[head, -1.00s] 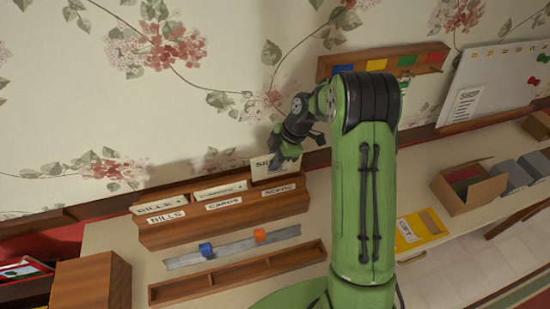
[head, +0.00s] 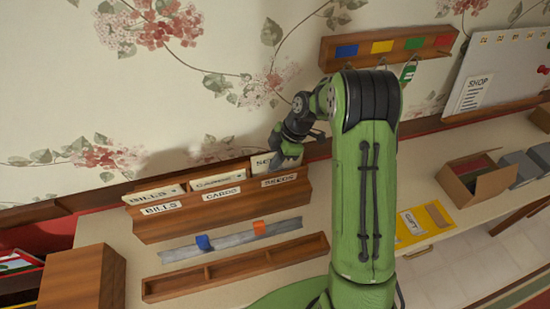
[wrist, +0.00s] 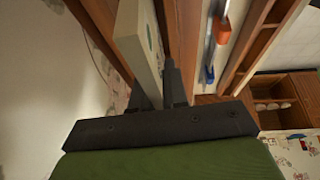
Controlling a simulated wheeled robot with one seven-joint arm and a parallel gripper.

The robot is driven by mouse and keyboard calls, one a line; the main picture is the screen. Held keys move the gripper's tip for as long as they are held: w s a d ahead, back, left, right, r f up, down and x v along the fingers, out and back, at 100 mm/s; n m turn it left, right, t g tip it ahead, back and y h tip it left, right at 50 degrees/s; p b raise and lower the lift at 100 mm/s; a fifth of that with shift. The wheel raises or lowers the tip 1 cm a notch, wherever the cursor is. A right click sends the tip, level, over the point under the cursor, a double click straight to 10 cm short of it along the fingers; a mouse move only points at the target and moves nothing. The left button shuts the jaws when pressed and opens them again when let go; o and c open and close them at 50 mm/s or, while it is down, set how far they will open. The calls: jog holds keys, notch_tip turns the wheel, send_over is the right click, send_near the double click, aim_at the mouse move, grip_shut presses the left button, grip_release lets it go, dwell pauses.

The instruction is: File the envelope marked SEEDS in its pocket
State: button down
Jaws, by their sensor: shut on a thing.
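A cream envelope (head: 261,163) with "SE" showing on its face stands upright at the right-hand pocket of the wooden file box (head: 150,230). That pocket's label (head: 280,181) reads SEEDS. My gripper (head: 288,153) is shut on the envelope's upper right part and covers the rest of its marking. The envelope's lower part is hidden behind the pocket's front wall; I cannot tell how deep it sits. In the wrist view the envelope (wrist: 140,45) is clamped between my two dark fingers. The BILLS envelope (head: 153,196) and CARDS envelope (head: 214,183) stand in their own pockets.
In front of the box lie a grey strip (head: 225,240) with blue and orange clips and a long wooden tray (head: 180,289). A wooden block (head: 82,280) stands at left. A yellow envelope (head: 436,215) and open carton (head: 482,183) lie at right.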

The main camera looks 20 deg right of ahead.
jog(key=shift+f, duration=0.15)
jog(key=c, duration=1.1)
grip_release()
jog(key=p+v, duration=0.2)
jog(key=v, duration=1.3)
jog(key=shift+d+r, duration=0.25)
jog(key=shift+r, duration=0.1)
jog(key=s+a+r+m+t+h, duration=0.1)
jog(key=s+a+r+m+h, duration=0.1)
jog(key=s+a+r+m, duration=0.35)
jog(key=s+m+t, duration=0.1)
jog(key=s+m, duration=0.3)
jog(key=s, duration=0.3)
jog(key=s+r+m+t+h, duration=0.1)
jog(key=s+m, duration=0.3)
jog(key=s, duration=0.2)
jog(key=s+m+t+h, duration=0.1)
jog(key=s+m, duration=0.3)
jog(key=s, duration=0.3)
jog(key=shift+s+a+r+m, duration=0.2)
jog(key=shift+s+a+m, duration=0.05)
jog(key=shift+s+m, duration=0.1)
